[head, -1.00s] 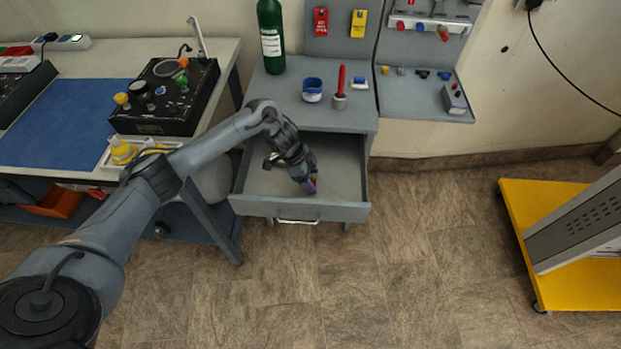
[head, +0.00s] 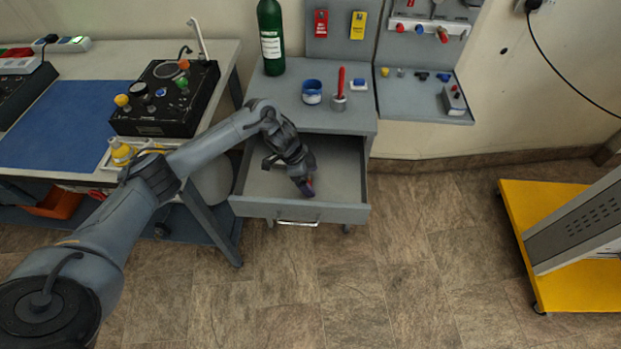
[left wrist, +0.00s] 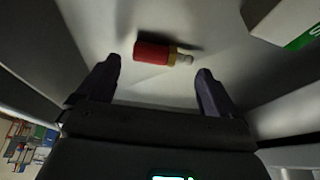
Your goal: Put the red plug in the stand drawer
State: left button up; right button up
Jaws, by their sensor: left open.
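The grey stand drawer (head: 337,180) is pulled open, below the stand's top. My left gripper (head: 306,190) reaches down into its front part. In the left wrist view the red plug (left wrist: 152,54), with a brass collar and a pale tip, lies on its side over the pale drawer floor (left wrist: 215,65). A dark shadow lies beside it. My left gripper (left wrist: 155,85) is open, and the plug is just beyond its spread fingertips, not clamped. In the head view only a small red patch shows by the fingers. My right gripper is out of view.
The stand top (head: 290,105) holds a green bottle (head: 271,40), a blue cup (head: 312,91) and a red rod in a grey holder (head: 339,101). A workbench with a blue mat (head: 65,125) is at left. A yellow cart base (head: 560,240) is at right.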

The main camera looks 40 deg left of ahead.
pick_arm(q)
jog(key=p+v, duration=0.3)
jog(key=v, duration=0.8)
jog(key=shift+r, duration=0.2)
